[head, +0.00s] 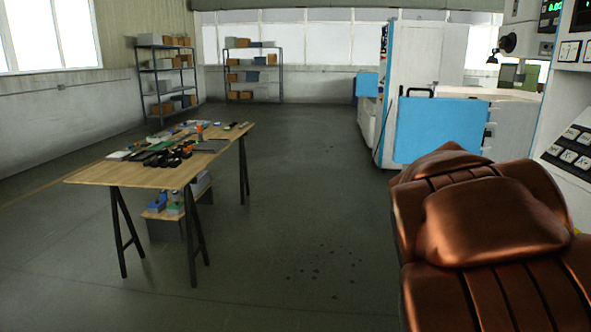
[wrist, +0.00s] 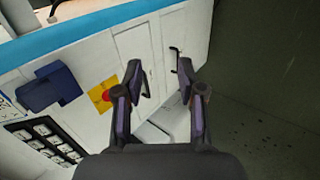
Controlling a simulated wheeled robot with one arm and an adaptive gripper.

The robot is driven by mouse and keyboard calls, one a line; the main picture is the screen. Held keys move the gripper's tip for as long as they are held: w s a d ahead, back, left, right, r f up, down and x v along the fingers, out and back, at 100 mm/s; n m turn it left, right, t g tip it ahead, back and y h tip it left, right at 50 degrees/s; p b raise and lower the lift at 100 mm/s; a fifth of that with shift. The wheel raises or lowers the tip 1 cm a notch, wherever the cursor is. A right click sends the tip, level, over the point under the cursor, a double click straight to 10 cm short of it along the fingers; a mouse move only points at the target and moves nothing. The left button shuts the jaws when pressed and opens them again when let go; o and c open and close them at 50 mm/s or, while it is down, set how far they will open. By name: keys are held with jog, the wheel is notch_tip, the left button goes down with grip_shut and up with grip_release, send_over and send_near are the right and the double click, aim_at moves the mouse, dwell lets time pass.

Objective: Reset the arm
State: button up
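My gripper (wrist: 160,100) shows in the wrist view at the bottom middle. Its two dark fingers with purple sides stand wide apart. Nothing is between the fingertips. Behind it, in the wrist view, is a white machine cabinet (wrist: 115,60) with dark door handles, seen tilted. The gripper seems to be clear of the cabinet, though the exact gap cannot be told. My gripper does not show in the head view. A copper-brown padded shape, which may be part of my arm, fills the lower right of the head view and hides what lies behind it.
A wooden table (head: 85,177) with tools on it stands at left. Shelves (head: 150,85) with boxes stand at the back. A blue and white machine (head: 440,130) is at right, with a control panel (head: 572,145) nearer. The grey floor (head: 300,200) between is clear.

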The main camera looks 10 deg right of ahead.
jog(key=s+a+r+n+y+p, duration=0.2)
jog(key=s+a+p, duration=0.4)
jog(key=a, duration=0.6)
jog(key=s+a+r+n+y+p, duration=0.1)
jog(key=s+a+y+p, duration=0.4)
jog(key=a, duration=0.8)
jog(key=s+r+p, duration=0.1)
jog(key=p, duration=0.2)
jog(key=shift+a+n+t+y+p, duration=0.2)
jog(key=shift+n+t+y+p, duration=0.1)
jog(key=shift+n+p, duration=0.1)
jog(key=shift+d, duration=0.1)
